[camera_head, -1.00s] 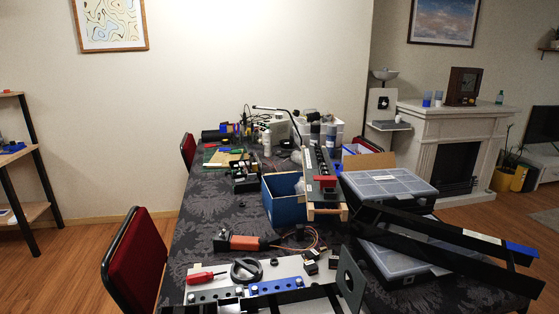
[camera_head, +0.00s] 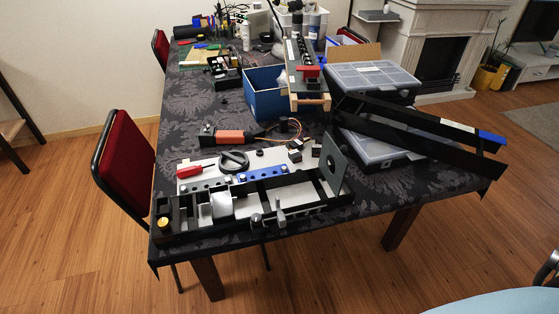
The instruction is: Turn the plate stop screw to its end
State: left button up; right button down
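A long black frame (camera_head: 190,232) lies along the front edge of the table. An upright dark plate with a round hole (camera_head: 334,161) stands at its right end. A grey metal clamp-like part with a vertical bar (camera_head: 281,214) and a small round grey knob (camera_head: 257,219) sit on the frame's front side. A white cylinder (camera_head: 221,204) and a yellow knob (camera_head: 163,223) are toward its left. I cannot tell which part is the plate stop screw, nor how far it is turned. Neither of my grippers is in view.
Behind the frame lie a red-handled screwdriver (camera_head: 195,169), a black dial (camera_head: 234,162) and an orange-and-black tool (camera_head: 229,136). A blue bin (camera_head: 266,97) stands farther back. Clear-lidded cases (camera_head: 373,75) and long black rails (camera_head: 409,125) fill the right. A red chair (camera_head: 126,160) stands left.

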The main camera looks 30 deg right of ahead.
aim_at(256, 219)
jog(key=u, duration=2.5)
jog(key=k, duration=1.55)
jog(key=z, duration=2.3)
